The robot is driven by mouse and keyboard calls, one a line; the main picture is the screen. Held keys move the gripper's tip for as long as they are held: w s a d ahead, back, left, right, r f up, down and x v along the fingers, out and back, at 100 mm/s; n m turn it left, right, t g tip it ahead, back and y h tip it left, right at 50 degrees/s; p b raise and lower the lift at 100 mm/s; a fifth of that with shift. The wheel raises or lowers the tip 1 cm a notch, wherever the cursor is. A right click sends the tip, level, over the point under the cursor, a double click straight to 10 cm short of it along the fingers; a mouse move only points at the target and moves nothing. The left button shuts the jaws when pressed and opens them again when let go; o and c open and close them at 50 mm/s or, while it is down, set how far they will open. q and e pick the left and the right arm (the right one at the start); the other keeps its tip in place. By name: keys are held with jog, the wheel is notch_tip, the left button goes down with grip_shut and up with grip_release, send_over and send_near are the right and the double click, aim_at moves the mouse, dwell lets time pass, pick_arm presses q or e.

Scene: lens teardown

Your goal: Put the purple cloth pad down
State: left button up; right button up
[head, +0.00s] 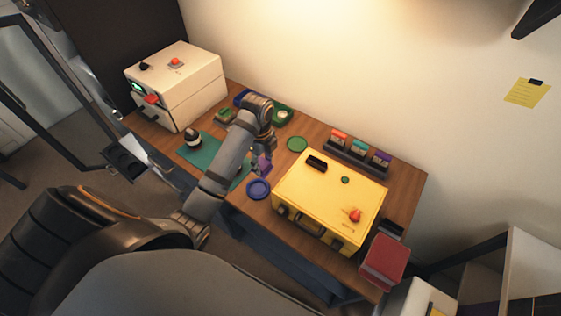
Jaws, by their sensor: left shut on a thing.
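My left gripper (263,153) is shut on a small purple thing, which looks like the purple cloth pad (262,168). It points down near the front edge of the wooden table, between the teal mat and the yellow case. The pad is partly hidden by the gripper and my left arm. I cannot tell whether the pad touches the table. My right gripper is not in view.
A blue dish (258,188) lies just in front of the pad, and a green dish (297,144) behind it. The yellow case (330,190) stands to the right. A teal mat (194,153) holds a dark-and-white part (193,138). A white machine (182,85) stands back left.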

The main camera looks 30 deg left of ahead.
pick_arm(q)
jog(key=w+f, duration=0.2)
jog(key=w, duration=0.1)
jog(key=w+f, duration=0.3)
jog(key=w, duration=0.1)
jog(key=w+f, duration=0.2)
jog(key=w, duration=0.1)
jog(key=shift+w+d+f+b, duration=0.1)
jog(key=shift+w+f+b, duration=0.2)
jog(key=shift+w, duration=0.05)
jog(key=shift+w+f, duration=0.15)
jog(key=shift+f, duration=0.15)
jog(key=shift+w+f, duration=0.15)
jog(key=shift+f, duration=0.05)
jog(key=shift+w+f, duration=0.25)
jog(key=shift+f, duration=0.1)
notch_tip(320, 180, down, 2)
jog(key=shift+f, duration=0.45)
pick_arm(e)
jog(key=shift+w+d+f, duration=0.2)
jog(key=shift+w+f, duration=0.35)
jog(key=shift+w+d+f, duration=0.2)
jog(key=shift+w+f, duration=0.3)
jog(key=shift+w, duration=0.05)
pick_arm(q)
jog(key=shift+f, duration=0.1)
